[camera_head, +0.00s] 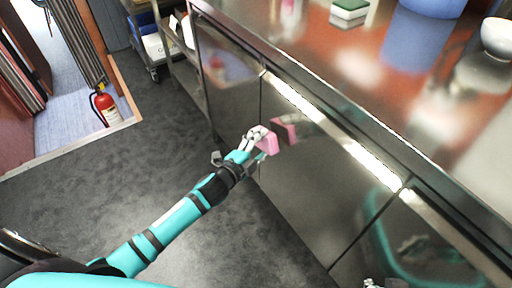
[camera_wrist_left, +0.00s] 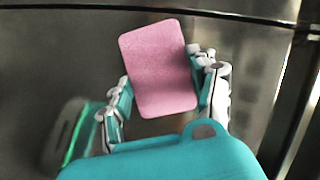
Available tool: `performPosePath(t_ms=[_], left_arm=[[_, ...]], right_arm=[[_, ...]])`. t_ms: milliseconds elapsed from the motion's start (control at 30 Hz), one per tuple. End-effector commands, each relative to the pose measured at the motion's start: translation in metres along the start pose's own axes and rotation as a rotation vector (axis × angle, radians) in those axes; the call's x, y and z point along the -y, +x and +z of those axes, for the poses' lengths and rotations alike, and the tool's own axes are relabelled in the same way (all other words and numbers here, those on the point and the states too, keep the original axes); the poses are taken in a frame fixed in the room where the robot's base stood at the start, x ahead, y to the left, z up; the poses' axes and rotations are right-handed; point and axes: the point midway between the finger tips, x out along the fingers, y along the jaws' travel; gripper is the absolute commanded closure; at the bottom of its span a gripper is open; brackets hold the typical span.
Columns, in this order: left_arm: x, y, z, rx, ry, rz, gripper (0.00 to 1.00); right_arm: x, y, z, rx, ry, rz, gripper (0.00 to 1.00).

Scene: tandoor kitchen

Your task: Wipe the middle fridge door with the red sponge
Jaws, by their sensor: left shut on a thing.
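The red sponge, pinkish here, (camera_head: 269,144) is in my left gripper (camera_head: 258,140), which is shut on it. In the left wrist view the sponge (camera_wrist_left: 158,68) stands out between the fingers (camera_wrist_left: 163,82), its broad face visible. The middle fridge door (camera_head: 325,170) is a dark, glossy steel panel. The sponge is at the left part of this door, beside its reflection; I cannot tell whether it touches. A small pale mechanical piece, likely my right gripper (camera_head: 385,284), shows at the bottom edge, mostly cut off.
A steel counter (camera_head: 340,65) runs above the doors, holding a green-and-white sponge (camera_head: 349,12), a blue container (camera_head: 432,6) and a white bowl (camera_head: 497,38). A fire extinguisher (camera_head: 106,108) and a cart (camera_head: 152,46) stand further back. The dark floor (camera_head: 120,180) is clear.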

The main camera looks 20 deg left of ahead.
Motion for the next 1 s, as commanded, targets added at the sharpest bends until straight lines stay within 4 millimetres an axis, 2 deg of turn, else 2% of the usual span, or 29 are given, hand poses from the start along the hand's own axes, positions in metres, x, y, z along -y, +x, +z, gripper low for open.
performPosePath(t_ms=[533, 1000], left_arm=[[-0.0003, 0.0005, -0.0004, 0.000, -0.001, 0.001, 0.67], [-0.0004, 0.0090, -0.0037, 0.000, -0.001, 0.000, 0.67]], right_arm=[[0.0000, 0.0001, -0.0005, -0.002, 0.000, 0.000, 1.00], [0.0003, 0.0008, -0.0034, -0.017, 0.000, -0.001, 1.00]])
